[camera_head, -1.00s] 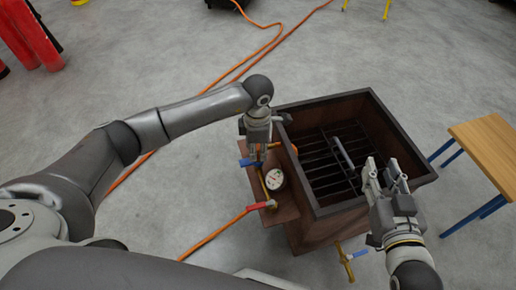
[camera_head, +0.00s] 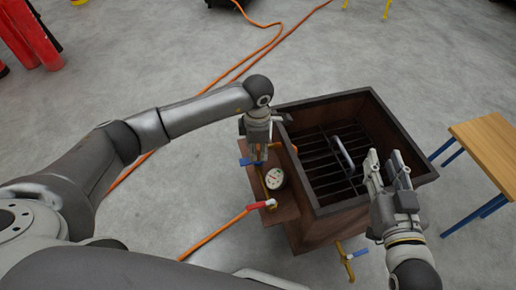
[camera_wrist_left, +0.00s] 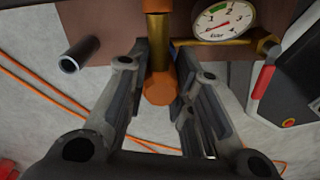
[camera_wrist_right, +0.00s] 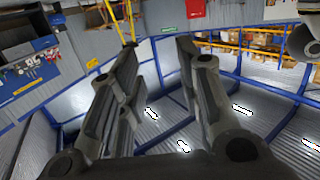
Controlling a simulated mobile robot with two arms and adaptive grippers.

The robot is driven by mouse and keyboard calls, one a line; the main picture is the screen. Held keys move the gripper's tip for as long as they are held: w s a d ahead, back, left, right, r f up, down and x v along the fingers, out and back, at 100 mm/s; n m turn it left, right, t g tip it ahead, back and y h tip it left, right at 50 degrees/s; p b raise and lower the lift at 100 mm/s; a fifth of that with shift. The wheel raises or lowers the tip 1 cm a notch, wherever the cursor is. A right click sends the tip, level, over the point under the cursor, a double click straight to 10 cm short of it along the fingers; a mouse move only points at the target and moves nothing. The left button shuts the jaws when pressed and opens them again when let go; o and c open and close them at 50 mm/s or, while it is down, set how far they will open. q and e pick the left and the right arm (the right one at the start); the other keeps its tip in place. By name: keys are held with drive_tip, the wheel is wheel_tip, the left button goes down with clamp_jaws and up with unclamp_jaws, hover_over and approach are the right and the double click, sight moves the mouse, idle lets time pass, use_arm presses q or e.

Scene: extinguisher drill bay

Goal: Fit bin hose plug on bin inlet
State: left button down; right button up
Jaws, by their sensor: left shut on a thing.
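My left gripper (camera_head: 257,152) points down beside the brown bin's (camera_head: 355,98) left wall. In the left wrist view its fingers (camera_wrist_left: 160,105) are shut on an orange hex-ended piece, which looks like the bin hose plug (camera_wrist_left: 159,90). The plug is in line with a brass tube (camera_wrist_left: 158,42), which may be the bin inlet. I cannot tell whether it is fully seated. My right gripper (camera_head: 388,168) is open above the bin's right side; its empty fingers also show apart in the right wrist view (camera_wrist_right: 155,90).
A pressure gauge (camera_head: 274,178) is close to the left gripper. An orange hose (camera_head: 215,233) runs to a red fitting (camera_head: 262,205) on the bin's side shelf. A grey bar (camera_head: 343,153) is over the bin's grate. A wooden-topped table (camera_head: 490,145) stands at right.

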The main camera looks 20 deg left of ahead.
use_arm(q)
drive_tip(key=shift+f, duration=0.2)
use_arm(e)
drive_tip(key=shift+w+a+r+t, duration=0.1)
drive_tip(key=shift+r+t, duration=0.2)
drive_tip(key=shift+r, duration=0.25)
use_arm(q)
drive_tip(key=c, duration=1.2)
unclamp_jaws()
drive_tip(key=shift+r, duration=0.2)
wheel_tip(320, 180, up, 12)
drive_tip(key=shift+f, duration=0.2)
use_arm(e)
drive_tip(key=shift+f, duration=0.1)
